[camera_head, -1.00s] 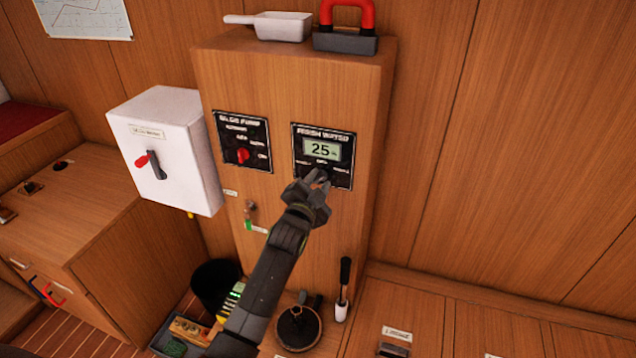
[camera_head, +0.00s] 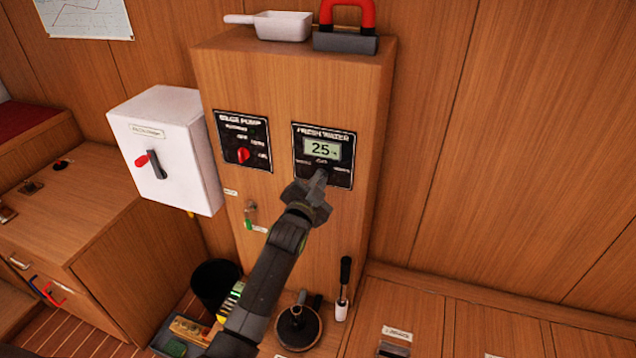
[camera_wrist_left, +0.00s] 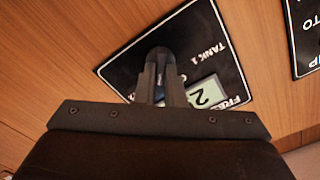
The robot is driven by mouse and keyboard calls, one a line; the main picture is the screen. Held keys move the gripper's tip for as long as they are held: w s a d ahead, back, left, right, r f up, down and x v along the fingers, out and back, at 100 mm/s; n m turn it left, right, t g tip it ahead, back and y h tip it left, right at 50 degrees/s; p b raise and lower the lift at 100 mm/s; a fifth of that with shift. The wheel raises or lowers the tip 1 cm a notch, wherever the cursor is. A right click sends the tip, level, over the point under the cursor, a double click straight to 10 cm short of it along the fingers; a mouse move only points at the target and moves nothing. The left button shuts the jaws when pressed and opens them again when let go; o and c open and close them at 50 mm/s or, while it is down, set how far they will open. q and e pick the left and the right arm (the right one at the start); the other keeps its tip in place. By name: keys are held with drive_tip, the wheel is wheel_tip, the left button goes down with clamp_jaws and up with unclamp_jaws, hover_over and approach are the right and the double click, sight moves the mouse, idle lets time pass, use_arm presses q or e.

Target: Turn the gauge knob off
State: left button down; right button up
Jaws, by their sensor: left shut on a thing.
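The black FRESH WATER gauge panel (camera_head: 340,163) is on the front of the wooden cabinet, its lit display (camera_head: 320,149) reading 25. My left gripper (camera_head: 319,178) is at the panel's lower part and is shut on the gauge knob. The gripper hides the knob in the head view, so I cannot tell its pointer setting there. In the left wrist view the panel (camera_wrist_left: 195,45) appears turned round, with part of the display (camera_wrist_left: 206,93) beside my left gripper (camera_wrist_left: 163,62). Only a dark rounded bit of the knob shows between the fingertips. My right gripper is not in view.
The BILGE PUMP panel (camera_head: 257,130) with a red knob (camera_head: 243,155) is left of the gauge. A white switch box (camera_head: 185,130) stands further left. A small valve (camera_head: 250,212) sits below. A white scoop (camera_head: 280,26) and a red-handled block (camera_head: 345,43) lie on top.

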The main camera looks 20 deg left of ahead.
use_arm(q)
drive_tip(key=shift+a+n+b, duration=0.15)
drive_tip(key=shift+n+b, duration=0.15)
drive_tip(key=shift+n, duration=3.5)
drive_tip(key=shift+r, duration=0.1)
drive_tip(key=c, duration=1.5)
unclamp_jaws()
drive_tip(key=s+b, duration=0.1)
drive_tip(key=s, duration=0.4)
drive_tip(key=s+b, duration=0.1)
drive_tip(key=s, duration=0.5)
drive_tip(key=s+b, duration=0.1)
drive_tip(key=s, duration=0.5)
drive_tip(key=shift+s+a, duration=0.2)
drive_tip(key=shift+a, duration=0.1)
